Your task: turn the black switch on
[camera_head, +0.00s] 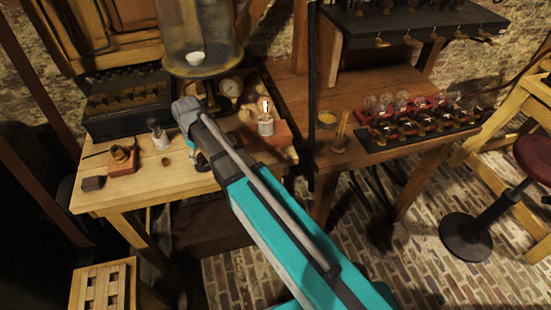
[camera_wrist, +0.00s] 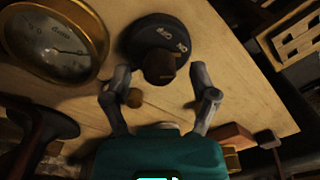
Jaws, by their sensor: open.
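The black switch (camera_wrist: 148,35) is a round black base on the wooden table in the wrist view, marked ON and OFF. A dark brown knob (camera_wrist: 159,68) stands up from it, on the side towards my gripper. My gripper (camera_wrist: 161,80) is open and empty, with one finger on each side of the knob and a visible gap to it. I cannot tell its height above the table. In the head view my gripper (camera_head: 199,158) is over the left table, and my arm covers part of it.
A brass gauge (camera_wrist: 55,42) stands left of the switch, and a small brown ball (camera_wrist: 134,98) lies near the left finger. In the head view a glass bell jar (camera_head: 197,38) stands behind, and a lit candle (camera_head: 266,122) stands right of my arm. The table (camera_head: 120,197) has bare wood in front.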

